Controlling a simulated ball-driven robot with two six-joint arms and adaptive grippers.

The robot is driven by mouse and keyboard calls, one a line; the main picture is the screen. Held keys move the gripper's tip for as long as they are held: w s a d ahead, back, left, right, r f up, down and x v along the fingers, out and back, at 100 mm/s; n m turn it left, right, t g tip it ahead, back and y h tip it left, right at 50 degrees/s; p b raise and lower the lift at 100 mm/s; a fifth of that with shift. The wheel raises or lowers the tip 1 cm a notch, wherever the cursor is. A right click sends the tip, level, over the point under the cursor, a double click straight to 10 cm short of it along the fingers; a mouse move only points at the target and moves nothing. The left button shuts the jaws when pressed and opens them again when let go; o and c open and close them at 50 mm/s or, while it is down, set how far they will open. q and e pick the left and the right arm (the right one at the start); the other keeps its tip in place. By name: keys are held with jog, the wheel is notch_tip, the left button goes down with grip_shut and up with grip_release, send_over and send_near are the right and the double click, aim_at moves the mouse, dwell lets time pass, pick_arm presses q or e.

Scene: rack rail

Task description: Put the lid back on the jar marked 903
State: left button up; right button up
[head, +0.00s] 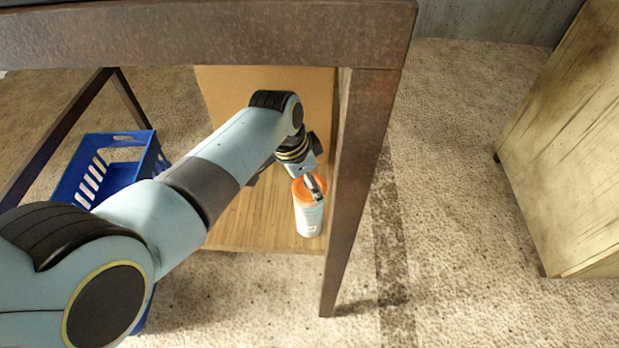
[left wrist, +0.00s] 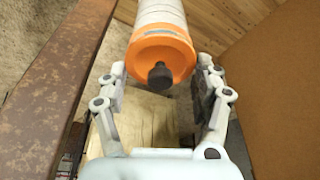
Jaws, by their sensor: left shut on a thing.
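A white jar (head: 309,222) stands upright on the wooden shelf board, near its front right corner. Its label is too small to read. An orange lid (head: 308,190) is at the jar's mouth; I cannot tell if it is fully seated. In the left wrist view the lid (left wrist: 158,50) has a dark knob in its middle, and the white jar body (left wrist: 158,12) lies directly behind it. My right gripper is not in view.
A rusty metal frame has a top beam (head: 210,35) above my arm and a post (head: 356,180) close to the right of the jar. A brown panel (head: 225,95) stands behind. A blue basket (head: 105,170) is at left, a wooden cabinet (head: 570,150) at right.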

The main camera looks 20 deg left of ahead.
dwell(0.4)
pick_arm(q)
jog(key=o, duration=1.1)
jog(key=shift+o, duration=0.2)
notch_tip(320, 180, up, 7)
jog(key=p, duration=0.7)
jog(key=shift+p, duration=0.4)
jog(key=shift+c, duration=0.7)
grip_shut()
